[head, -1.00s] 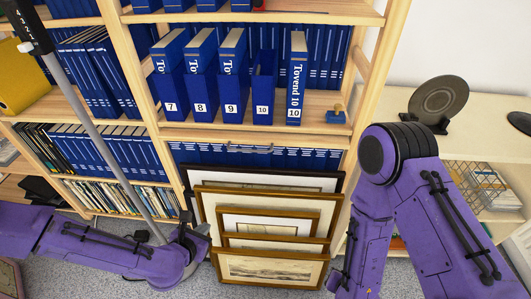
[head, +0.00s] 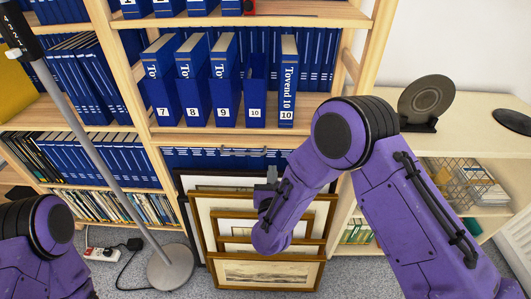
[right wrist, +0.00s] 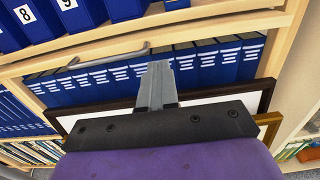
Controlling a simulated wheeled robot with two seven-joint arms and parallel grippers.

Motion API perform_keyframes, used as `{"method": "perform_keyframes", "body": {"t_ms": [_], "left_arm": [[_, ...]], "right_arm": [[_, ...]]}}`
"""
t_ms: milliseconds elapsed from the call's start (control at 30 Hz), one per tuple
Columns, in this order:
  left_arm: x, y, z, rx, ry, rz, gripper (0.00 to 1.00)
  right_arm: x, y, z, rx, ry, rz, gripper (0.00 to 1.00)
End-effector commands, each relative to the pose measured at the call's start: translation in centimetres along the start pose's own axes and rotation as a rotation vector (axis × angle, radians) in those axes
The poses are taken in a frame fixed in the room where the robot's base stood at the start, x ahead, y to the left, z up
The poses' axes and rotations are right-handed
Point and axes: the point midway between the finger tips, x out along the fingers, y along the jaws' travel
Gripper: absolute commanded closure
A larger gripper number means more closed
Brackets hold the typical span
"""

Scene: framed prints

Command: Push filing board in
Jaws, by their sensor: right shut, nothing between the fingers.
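The filing board (head: 215,139) appears to be the pale wooden board under the numbered blue binders, with a grey bar handle (head: 243,152) below its front edge. How far it stands out is hard to tell. In the right wrist view the board's edge (right wrist: 215,27) runs across the top and the handle (right wrist: 105,59) is at upper left. My right gripper (head: 271,176) is in front of the shelf, just below the handle's right end. Its fingers (right wrist: 155,75) are shut and empty, pointing at the shelf; contact cannot be told. My left gripper is out of view.
Several framed prints (head: 265,272) lean in front of the lower shelf, below my right forearm. A grey pole on a round base (head: 170,267) stands at left.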

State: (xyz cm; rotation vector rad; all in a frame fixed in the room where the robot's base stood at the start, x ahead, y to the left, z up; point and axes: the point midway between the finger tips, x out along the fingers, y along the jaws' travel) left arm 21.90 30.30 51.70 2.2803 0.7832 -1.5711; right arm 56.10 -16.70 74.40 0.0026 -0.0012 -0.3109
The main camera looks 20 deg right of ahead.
Motion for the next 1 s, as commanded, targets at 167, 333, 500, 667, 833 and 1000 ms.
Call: {"method": "perform_keyframes", "body": {"t_ms": [167, 333, 500, 667, 833, 1000], "left_arm": [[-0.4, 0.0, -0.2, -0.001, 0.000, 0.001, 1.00], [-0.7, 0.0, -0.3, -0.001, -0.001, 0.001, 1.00], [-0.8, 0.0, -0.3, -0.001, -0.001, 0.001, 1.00], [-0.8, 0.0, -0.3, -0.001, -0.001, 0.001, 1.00], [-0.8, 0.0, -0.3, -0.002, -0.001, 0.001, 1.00], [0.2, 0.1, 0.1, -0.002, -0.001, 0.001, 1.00]], "right_arm": [[4.0, -0.2, 0.1, 0.000, -0.001, -0.005, 1.00], [7.2, -0.4, 0.1, -0.002, 0.000, -0.006, 1.00], [8.9, -0.4, 0.0, -0.002, 0.001, -0.006, 1.00], [9.3, -0.4, 0.0, -0.002, 0.001, -0.006, 1.00], [9.3, -0.3, 0.0, -0.003, 0.001, -0.005, 1.00], [10.3, -0.3, -0.4, 0.000, 0.000, -0.006, 1.00]]}}
